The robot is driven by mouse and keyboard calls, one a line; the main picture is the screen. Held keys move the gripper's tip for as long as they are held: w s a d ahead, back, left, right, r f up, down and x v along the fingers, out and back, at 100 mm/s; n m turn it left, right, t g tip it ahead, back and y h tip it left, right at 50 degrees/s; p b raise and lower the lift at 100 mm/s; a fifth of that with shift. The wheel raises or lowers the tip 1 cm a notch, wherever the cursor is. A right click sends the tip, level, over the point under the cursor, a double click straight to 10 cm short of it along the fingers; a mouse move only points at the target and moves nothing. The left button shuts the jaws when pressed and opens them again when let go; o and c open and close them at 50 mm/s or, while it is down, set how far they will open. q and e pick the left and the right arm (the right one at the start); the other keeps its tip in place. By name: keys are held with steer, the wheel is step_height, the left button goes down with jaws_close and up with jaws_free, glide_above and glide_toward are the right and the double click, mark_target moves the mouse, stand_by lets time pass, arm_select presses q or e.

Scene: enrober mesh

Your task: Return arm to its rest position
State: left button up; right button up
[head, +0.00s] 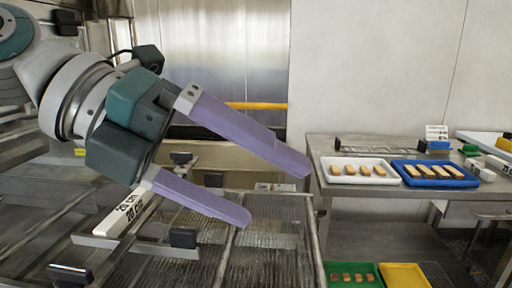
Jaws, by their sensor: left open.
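My left gripper (280,192) comes in from the left with its two long purple fingers spread apart. Nothing is visible between the fingertips. It hangs over the wire mesh bed (270,255) of the enrober, above its back part. A white block with black "20 cm" lettering (125,213) lies near the lower finger's base, partly hidden by the gripper; whether they touch I cannot tell. My right gripper is not in the picture.
A steel table (390,205) at right bears a white tray (335,180) and a blue tray (470,180), each with several tan bars. Below are a green tray (375,270) and a yellow tray (405,275). Dark clamps and bars stand around the mesh.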

arm_select(q)
steer(key=d+r+n+t+h, duration=0.45)
steer(key=r+h, duration=0.25)
steer(key=r, duration=0.3)
steer(key=w+a+r+n+t+y, duration=0.4)
steer(key=a+n+t, duration=0.2)
steer(key=n+t, duration=0.65)
steer(key=w+a+f+n+y+p, duration=0.1)
steer(key=a+f+n+y, duration=0.6)
steer(key=a+n+y, duration=0.45)
steer(key=s+a+f+n+g+y, duration=0.2)
steer(key=s+f+n+g, duration=0.1)
steer(key=f, duration=0.3)
steer(key=s+a+f+n+g+y, duration=0.2)
steer(key=s+f+n, duration=0.1)
steer(key=f+n, duration=0.15)
steer(key=s+f+n+g+p, duration=0.1)
steer(key=s+f+g, duration=0.8)
steer(key=s, duration=0.6)
step_height(320, 180, up, 36)
steer(key=s+h+p, duration=0.1)
steer(key=s+p, duration=0.1)
steer(key=p, duration=3.6)
steer(key=shift+s+g, duration=0.3)
steer(key=shift+s, duration=0.05)
